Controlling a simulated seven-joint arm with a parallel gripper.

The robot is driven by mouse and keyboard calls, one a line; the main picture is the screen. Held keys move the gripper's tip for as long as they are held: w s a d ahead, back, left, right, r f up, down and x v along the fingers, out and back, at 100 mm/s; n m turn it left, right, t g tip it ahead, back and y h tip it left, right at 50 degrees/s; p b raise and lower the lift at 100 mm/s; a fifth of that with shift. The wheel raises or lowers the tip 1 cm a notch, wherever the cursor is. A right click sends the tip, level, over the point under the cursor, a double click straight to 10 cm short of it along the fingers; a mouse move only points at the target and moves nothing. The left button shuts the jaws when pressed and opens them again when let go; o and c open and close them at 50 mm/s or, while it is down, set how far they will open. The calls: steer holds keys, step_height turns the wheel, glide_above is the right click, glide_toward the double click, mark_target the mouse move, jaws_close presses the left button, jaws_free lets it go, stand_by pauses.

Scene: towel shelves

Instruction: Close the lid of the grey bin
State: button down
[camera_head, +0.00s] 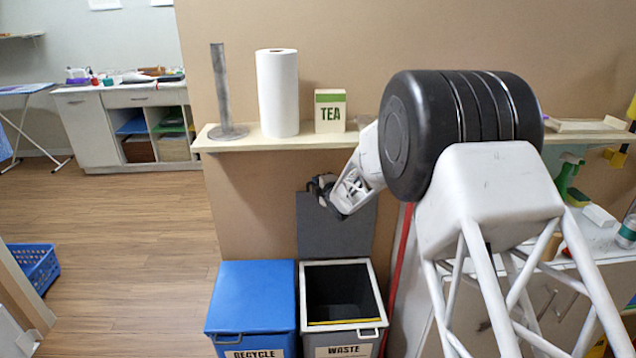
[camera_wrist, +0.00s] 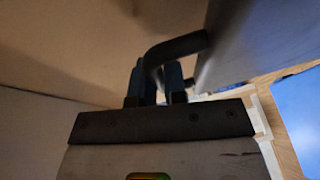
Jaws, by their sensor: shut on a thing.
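The grey bin (camera_head: 372,272), labelled WASTE, stands on the floor against the tan wall. Its dark grey lid (camera_head: 335,232) is open and stands roughly upright behind the opening. My gripper (camera_head: 322,188) is at the lid's upper left edge. In the wrist view, my gripper (camera_wrist: 159,78) has its two fingers shut on a dark bent handle (camera_wrist: 182,45). This handle joins the grey lid panel (camera_wrist: 240,45) at the right. The fingertips are partly hidden by the handle in the dim view.
A blue bin (camera_head: 252,292), labelled RECYCLE, stands directly left with its lid down. Above, a narrow shelf (camera_head: 268,144) holds a paper roll (camera_head: 278,93), a tea box (camera_head: 330,111) and a grey stand (camera_head: 222,95). A red pole (camera_head: 398,275) is right of the grey bin.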

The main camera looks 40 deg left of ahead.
steer(key=s+d+f+n+t+y, duration=0.1)
steer(key=s+d+f+y, duration=0.1)
steer(key=s+d+f, duration=0.55)
steer(key=s+d+f+n+t+y, duration=0.15)
steer(key=s+d+f, duration=0.25)
steer(key=s+d, duration=0.7)
steer(key=shift+s+d+f+n+g+y, duration=0.25)
steer(key=shift+s+d+f+y, duration=0.7)
steer(key=shift+f, duration=3.2)
steer(key=shift+s+d+f+n+g+y, duration=0.1)
steer(key=shift+s+d+f+n+y, duration=0.75)
steer(key=shift+f, duration=3.3)
steer(key=shift+s+d+f+m+g+y, duration=0.35)
steer(key=shift+s+d+f, duration=1.1)
steer(key=shift+f, duration=2.7)
steer(key=c, duration=1.5)
jaws_free()
steer(key=shift+f, duration=0.1)
steer(key=shift+o, duration=0.2)
